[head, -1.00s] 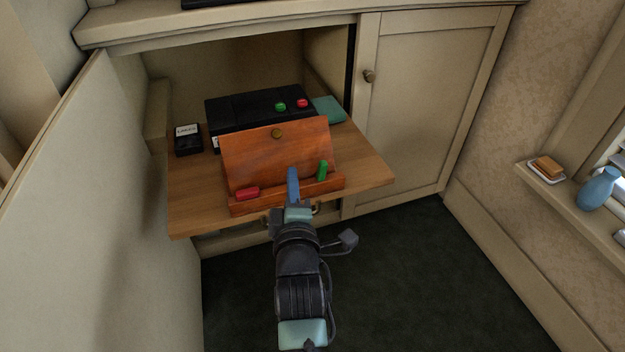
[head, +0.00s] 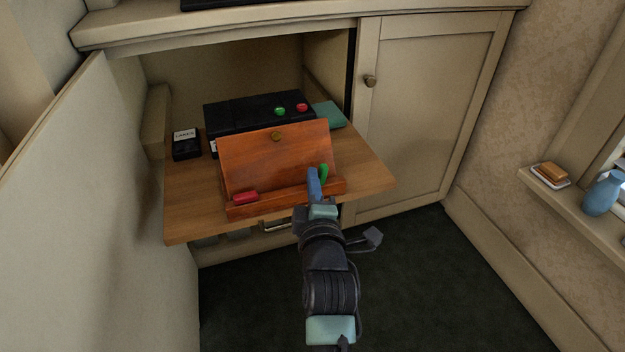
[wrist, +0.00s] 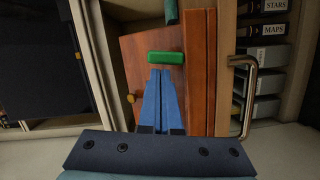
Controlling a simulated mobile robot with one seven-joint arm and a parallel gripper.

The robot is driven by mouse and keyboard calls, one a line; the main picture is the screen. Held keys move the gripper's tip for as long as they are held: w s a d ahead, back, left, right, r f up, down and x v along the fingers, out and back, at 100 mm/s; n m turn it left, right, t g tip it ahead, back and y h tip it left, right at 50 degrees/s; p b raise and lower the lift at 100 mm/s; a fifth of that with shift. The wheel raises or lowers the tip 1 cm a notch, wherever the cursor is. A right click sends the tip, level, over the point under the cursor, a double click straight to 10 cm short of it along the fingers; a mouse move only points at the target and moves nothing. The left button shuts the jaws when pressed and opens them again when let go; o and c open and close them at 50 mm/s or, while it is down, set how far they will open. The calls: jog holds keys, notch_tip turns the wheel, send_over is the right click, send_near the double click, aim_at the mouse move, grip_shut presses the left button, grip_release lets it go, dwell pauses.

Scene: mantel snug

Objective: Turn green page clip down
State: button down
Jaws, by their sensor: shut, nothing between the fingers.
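The green page clip (head: 323,174) stands upright at the right end of the ledge of a wooden book stand (head: 275,157). In the wrist view the green clip (wrist: 165,58) lies crosswise just beyond my fingertips, with one end close to the ledge. My gripper (head: 314,172) is shut and empty, its blue fingers just left of the clip in the head view. The fingertips (wrist: 161,71) almost meet the clip in the wrist view; I cannot tell whether they touch. My fingers hide a little of the clip's lower part in the head view.
A red clip (head: 246,197) lies flat along the ledge's left part. Behind the stand is a black box (head: 240,113) with green and red buttons. A small labelled black box (head: 186,144) stands left on the wooden shelf (head: 185,212). A metal handle (wrist: 250,95) is near the ledge.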

aim_at(327, 169)
jog(key=shift+w+d+r+m+g+p, duration=0.15)
jog(key=shift+m+p, duration=0.15)
jog(key=shift+m, duration=0.35)
jog(key=shift+s+d+r+m+g+p, duration=0.15)
jog(key=shift+m+p, duration=0.1)
jog(key=shift+m, duration=0.4)
jog(key=shift+w+d+r+m+g+y+p, duration=0.2)
jog(key=shift+d+m+g+y+p, duration=0.15)
jog(key=shift+m, duration=0.65)
jog(key=shift+w+d+m+g+y, duration=0.15)
jog(key=shift+d+m, duration=0.1)
jog(key=shift+m, duration=0.4)
jog(key=shift+d+m+g+y, duration=0.1)
jog(key=shift+d+m, duration=0.1)
jog(key=shift+m, duration=0.45)
jog(key=shift+w+d+m+g+y, duration=0.15)
jog(key=shift+d+m+y, duration=0.1)
jog(key=shift+m, duration=0.4)
jog(key=shift+d+m+g+y, duration=0.15)
jog(key=shift+d+m+y, duration=0.1)
jog(key=shift+m, duration=0.4)
jog(key=shift+w+d+f+m+y, duration=0.15)
jog(key=shift+d+m+y, duration=0.1)
jog(key=shift+m, duration=0.45)
jog(key=shift+d+f+m+y, duration=0.15)
jog(key=shift+m+y, duration=0.1)
jog(key=shift+m, duration=0.45)
jog(key=shift+r, duration=0.15)
